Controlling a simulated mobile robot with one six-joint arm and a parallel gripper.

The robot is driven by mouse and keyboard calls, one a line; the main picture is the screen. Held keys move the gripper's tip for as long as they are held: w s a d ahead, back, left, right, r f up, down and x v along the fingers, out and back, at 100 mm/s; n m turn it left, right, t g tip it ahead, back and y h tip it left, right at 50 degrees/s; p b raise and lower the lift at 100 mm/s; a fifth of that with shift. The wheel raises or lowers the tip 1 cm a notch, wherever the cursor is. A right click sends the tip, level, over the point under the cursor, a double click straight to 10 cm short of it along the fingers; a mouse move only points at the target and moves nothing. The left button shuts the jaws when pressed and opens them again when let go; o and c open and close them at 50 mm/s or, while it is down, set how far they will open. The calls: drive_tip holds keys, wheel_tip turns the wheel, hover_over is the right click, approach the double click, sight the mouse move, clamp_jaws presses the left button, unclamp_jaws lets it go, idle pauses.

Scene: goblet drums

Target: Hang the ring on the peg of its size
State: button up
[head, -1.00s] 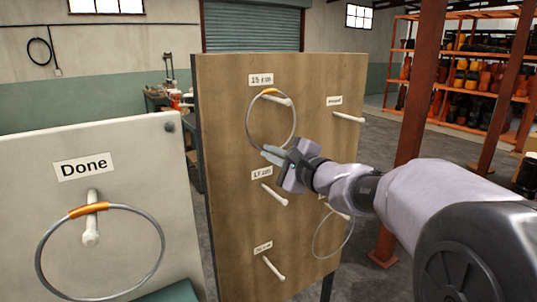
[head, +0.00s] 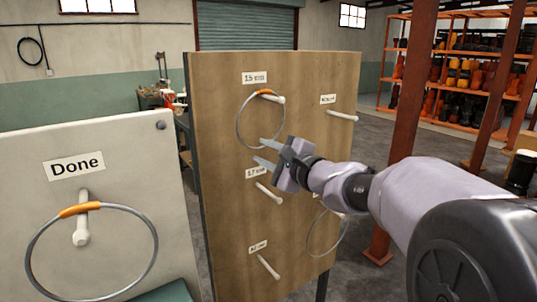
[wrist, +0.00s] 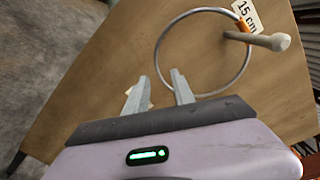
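A thin grey ring (head: 238,121) with an orange band hangs on the top-left peg (head: 278,99) of the wooden board, under a label reading 15 cm. In the wrist view the ring (wrist: 157,58) hangs from its band, with the peg (wrist: 262,40) passing through it. My gripper (head: 260,151) is open at the ring's lower edge, its two fingers apart with nothing held between them. In the wrist view the right fingertip of my gripper (wrist: 160,76) lies close to the ring; whether they touch I cannot tell.
The wooden board (head: 225,200) carries more pegs, including a 17 cm peg (head: 268,193). Another ring (head: 312,235) hangs at its lower right, partly behind my arm. A white Done board (head: 115,140) at left holds a large orange-banded ring (head: 30,258) on its peg.

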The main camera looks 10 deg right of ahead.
drive_tip(key=p+v, duration=0.2)
drive_tip(key=v, duration=1.5)
drive_tip(key=s+a+f+n+g, duration=0.8)
drive_tip(key=s+a+f, duration=0.2)
drive_tip(key=s+a, duration=0.25)
drive_tip(key=s+d+f+n+g+h, duration=0.2)
drive_tip(key=s+f+n+h, duration=0.3)
drive_tip(key=s, duration=0.4)
drive_tip(key=shift+d+f+n, duration=0.65)
drive_tip(key=shift+f+n, duration=0.05)
drive_tip(key=shift+f, duration=0.05)
idle(3.4)
